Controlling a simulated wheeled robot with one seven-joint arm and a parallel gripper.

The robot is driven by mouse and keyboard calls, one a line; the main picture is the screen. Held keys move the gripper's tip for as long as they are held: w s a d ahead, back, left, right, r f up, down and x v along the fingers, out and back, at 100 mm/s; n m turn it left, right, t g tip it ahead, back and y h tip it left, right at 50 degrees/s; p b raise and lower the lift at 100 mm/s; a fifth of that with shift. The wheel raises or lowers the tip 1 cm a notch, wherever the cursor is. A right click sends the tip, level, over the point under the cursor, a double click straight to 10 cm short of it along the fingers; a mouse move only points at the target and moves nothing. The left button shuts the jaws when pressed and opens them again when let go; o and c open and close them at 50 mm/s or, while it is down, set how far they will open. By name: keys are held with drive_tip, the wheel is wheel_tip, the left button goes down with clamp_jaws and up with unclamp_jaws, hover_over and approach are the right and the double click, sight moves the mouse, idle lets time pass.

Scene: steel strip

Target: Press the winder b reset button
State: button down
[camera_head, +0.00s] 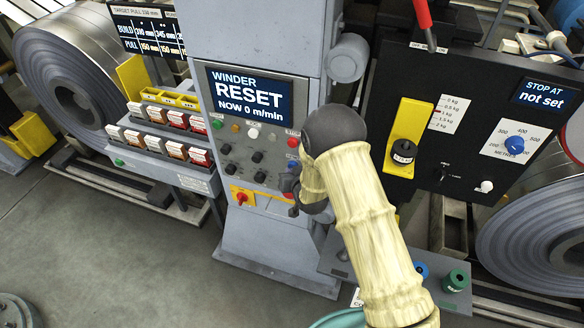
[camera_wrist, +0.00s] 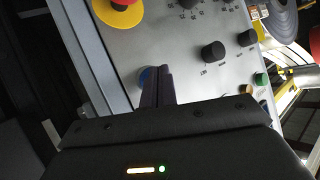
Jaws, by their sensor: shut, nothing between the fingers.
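The winder control panel (camera_head: 255,150) is on a grey column, and its screen (camera_head: 251,96) reads "WINDER RESET NOW 0 m/min". A blue button (camera_head: 293,164) sits at the panel's right side, below a red one (camera_head: 293,142); I cannot read its label. My gripper (camera_head: 291,186) is at the panel's lower right, partly hidden by my arm. In the wrist view my shut, empty fingers (camera_wrist: 157,76) point at the panel. The blue button (camera_wrist: 145,74) shows just left of the fingertips and is partly hidden by them. I cannot tell whether they touch.
A red mushroom knob on yellow (camera_wrist: 117,10) is close to my fingers in the wrist view. Black knobs (camera_wrist: 213,50) and a green button (camera_wrist: 261,79) are on the same panel. A black panel (camera_head: 475,125) with a yellow block stands to the right. Open floor (camera_head: 120,255) is at left.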

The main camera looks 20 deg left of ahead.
drive_tip(key=shift+w, duration=0.6)
idle(0.7)
drive_tip(key=shift+s+b, duration=0.15)
drive_tip(key=shift+b, duration=0.15)
drive_tip(key=shift+s, duration=0.95)
drive_tip(key=s+b, duration=0.1)
drive_tip(key=s, duration=0.4)
drive_tip(key=shift+a, duration=0.2)
idle(0.5)
